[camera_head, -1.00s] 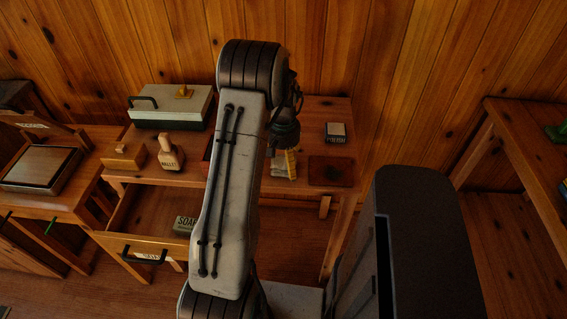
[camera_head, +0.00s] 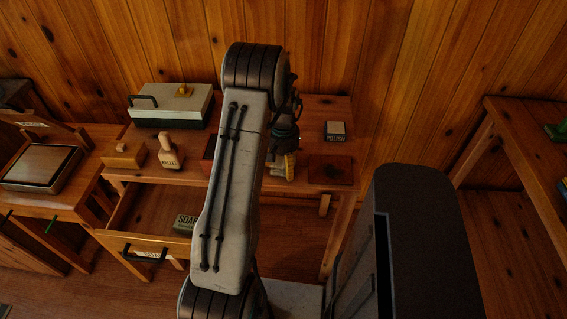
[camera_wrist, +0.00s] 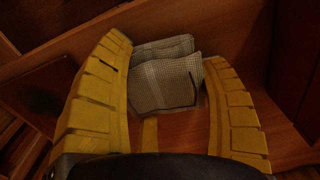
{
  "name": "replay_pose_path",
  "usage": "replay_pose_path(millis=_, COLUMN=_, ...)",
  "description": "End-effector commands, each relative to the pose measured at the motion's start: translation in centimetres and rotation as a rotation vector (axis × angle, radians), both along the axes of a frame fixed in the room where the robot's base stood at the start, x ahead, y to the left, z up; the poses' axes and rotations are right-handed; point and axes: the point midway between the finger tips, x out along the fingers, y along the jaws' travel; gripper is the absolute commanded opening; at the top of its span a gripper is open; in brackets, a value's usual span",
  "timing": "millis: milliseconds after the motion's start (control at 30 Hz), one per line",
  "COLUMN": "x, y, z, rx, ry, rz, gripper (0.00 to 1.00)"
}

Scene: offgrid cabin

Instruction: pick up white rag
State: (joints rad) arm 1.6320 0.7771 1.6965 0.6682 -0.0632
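The white rag (camera_wrist: 165,80) is a folded, greyish-white checked cloth on the wooden tabletop (camera_wrist: 180,128) in the wrist view. My gripper (camera_wrist: 166,49) has its two yellow fingers apart, one on each side of the rag. The rag lies between the fingertips, very close to both; I cannot tell whether either touches it. In the head view my gripper (camera_head: 285,166) is low over the table, right of my arm, and the rag is largely hidden there.
A dark square mat (camera_head: 331,171) and a polish tin (camera_head: 335,131) are to the right. A mallet (camera_head: 170,152), a wooden block (camera_head: 124,154) and a lidded box (camera_head: 172,106) are to the left. The open drawer (camera_head: 130,245) below holds soap (camera_head: 185,224).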

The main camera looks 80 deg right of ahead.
Motion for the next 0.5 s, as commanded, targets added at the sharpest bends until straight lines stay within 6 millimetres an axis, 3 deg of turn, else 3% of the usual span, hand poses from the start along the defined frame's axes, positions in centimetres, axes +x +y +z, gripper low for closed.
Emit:
replay_pose_path(millis=133, x=0.00, y=0.00, z=0.01, rx=0.000, ry=0.000, rz=0.000, gripper=0.47)
replay_pose_path(millis=500, x=0.00, y=-0.06, z=0.45, rx=-0.002, ry=0.000, rz=0.000, gripper=0.47)
